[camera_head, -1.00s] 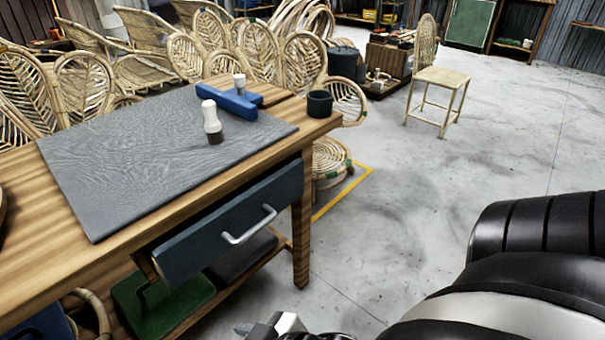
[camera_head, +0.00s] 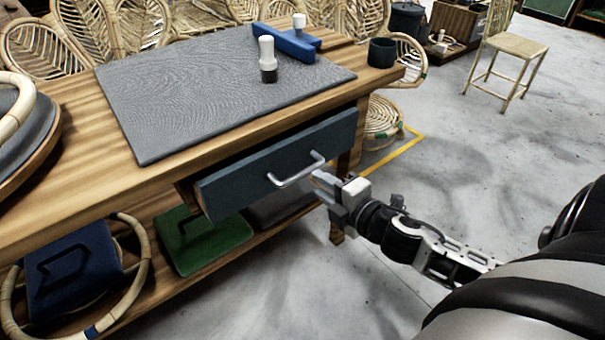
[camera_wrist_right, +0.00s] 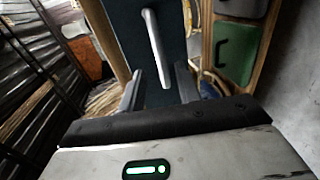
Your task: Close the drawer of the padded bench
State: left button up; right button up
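The padded bench (camera_head: 75,200) is a wooden table with a grey textured pad (camera_head: 200,90) on top. Its dark blue-grey drawer (camera_head: 240,182) stands pulled out below the front edge. The drawer has a silver bar handle (camera_head: 297,171); the handle also shows in the right wrist view (camera_wrist_right: 155,45). My right gripper (camera_head: 324,184) is just right of the handle, close to the drawer front. In the right wrist view its two fingers (camera_wrist_right: 160,76) are apart, with the handle ahead between them; I cannot tell whether they touch. My left gripper is not in view.
A white-topped tool (camera_head: 268,60), a blue block tool (camera_head: 287,43) and a dark cup (camera_head: 382,53) stand on the bench. The lower shelf holds a green item (camera_head: 210,245) and a blue item (camera_head: 72,270). Concrete floor to the right is clear up to a rattan chair (camera_head: 517,48).

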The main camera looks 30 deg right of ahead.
aim_at(305, 175)
jog(key=x, duration=0.7)
jog(key=shift+w+f+b, duration=0.1)
jog(key=shift+w+b, duration=0.1)
jog(key=shift+b, duration=0.2)
